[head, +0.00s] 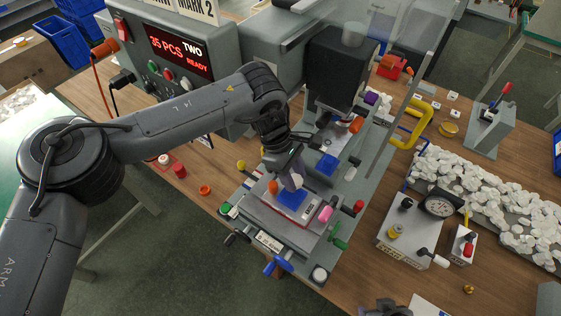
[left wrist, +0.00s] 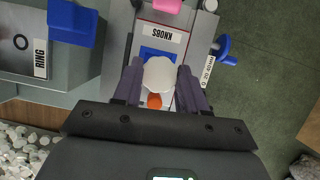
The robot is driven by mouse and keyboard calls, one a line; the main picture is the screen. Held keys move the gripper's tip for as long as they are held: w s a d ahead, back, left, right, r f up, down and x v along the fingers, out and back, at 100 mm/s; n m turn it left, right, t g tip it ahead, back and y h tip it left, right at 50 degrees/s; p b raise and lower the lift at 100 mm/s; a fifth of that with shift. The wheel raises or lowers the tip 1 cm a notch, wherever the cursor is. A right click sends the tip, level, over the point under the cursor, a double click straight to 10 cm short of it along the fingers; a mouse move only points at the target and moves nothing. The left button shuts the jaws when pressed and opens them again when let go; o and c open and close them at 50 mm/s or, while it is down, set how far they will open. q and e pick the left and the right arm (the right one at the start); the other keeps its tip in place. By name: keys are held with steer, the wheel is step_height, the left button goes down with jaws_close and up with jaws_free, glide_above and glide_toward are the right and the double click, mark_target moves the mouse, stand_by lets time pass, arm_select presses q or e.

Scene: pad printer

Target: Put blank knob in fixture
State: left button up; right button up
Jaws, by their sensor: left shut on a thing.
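My left gripper (head: 294,183) is over the printer's front plate in the head view, fingers pointing down. In the left wrist view, the left gripper (left wrist: 159,88) is shut on a white blank knob (left wrist: 159,73), held between its two fingers. The blue fixture (head: 293,199) lies right below the gripper; in the left wrist view, the fixture (left wrist: 150,52) shows partly behind the knob, next to a KNOBS label (left wrist: 160,33). I cannot tell whether the knob touches the fixture. A dark part of my right arm shows at the bottom edge; its jaws cannot be made out.
An orange knob (head: 272,187) and a pink block (head: 325,213) stand close to the fixture. The dark printer head (head: 340,70) rises behind it. A tray of white pieces (head: 485,205) and a gauge box (head: 412,232) stand to the right.

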mark_target(296, 198)
arm_select(q)
steer(key=shift+w+a, duration=0.15)
steer(key=shift+a, duration=0.05)
stand_by(0.3)
steer(key=shift+p, duration=0.3)
steer(key=shift+f+b, duration=1.05)
steer(key=shift+f, duration=0.9)
steer(key=shift+f+b, duration=0.3)
steer(key=shift+f, duration=0.35)
steer(key=shift+f, duration=0.3)
steer(key=shift+f+b, duration=0.3)
steer(key=shift+f, duration=0.05)
